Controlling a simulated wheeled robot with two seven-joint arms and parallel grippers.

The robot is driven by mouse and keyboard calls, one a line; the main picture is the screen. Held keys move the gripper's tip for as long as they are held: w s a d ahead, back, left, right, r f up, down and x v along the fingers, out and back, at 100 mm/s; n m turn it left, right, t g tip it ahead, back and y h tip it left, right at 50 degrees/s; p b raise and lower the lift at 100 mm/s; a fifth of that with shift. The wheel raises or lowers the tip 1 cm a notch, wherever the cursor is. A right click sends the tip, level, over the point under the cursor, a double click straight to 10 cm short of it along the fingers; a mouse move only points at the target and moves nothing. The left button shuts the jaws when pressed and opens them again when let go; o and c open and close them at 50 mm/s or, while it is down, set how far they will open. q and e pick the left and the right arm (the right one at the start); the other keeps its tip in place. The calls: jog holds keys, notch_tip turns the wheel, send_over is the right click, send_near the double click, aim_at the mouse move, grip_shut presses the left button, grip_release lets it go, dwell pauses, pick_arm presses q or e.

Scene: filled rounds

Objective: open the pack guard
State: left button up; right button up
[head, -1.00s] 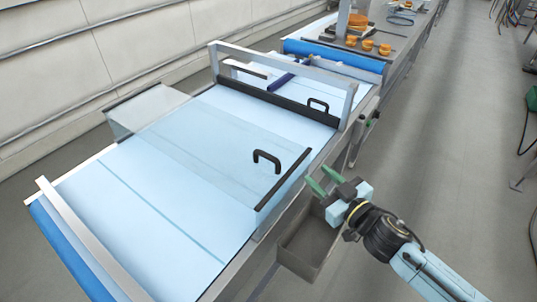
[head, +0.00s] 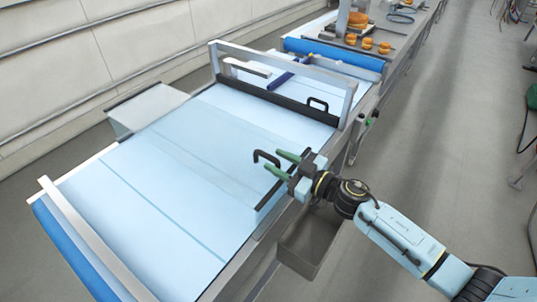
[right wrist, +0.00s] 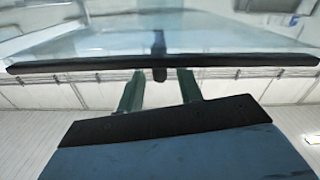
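A clear guard panel (head: 200,135) lies over the pale blue conveyor belt, down flat, with a dark bar along its near right edge. A black bow handle (head: 262,154) stands on it near that edge. My right gripper (head: 273,160) has green fingers spread apart, at the handle's right side and partly hiding it. In the right wrist view the handle (right wrist: 159,45) shows midway between the two fingertips, with the dark edge bar (right wrist: 230,61) across just beyond them. The fingers are not closed on it. My left gripper is not in view.
A metal frame (head: 280,62) with a dark strip and a second black handle (head: 318,104) stands farther along the belt. A grey open bin (head: 305,245) hangs at the conveyor's right side, below my right arm. Orange-brown rounds (head: 367,43) sit at the back.

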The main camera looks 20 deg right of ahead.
aim_at(273, 159)
jog(key=shift+x, duration=1.8)
grip_shut()
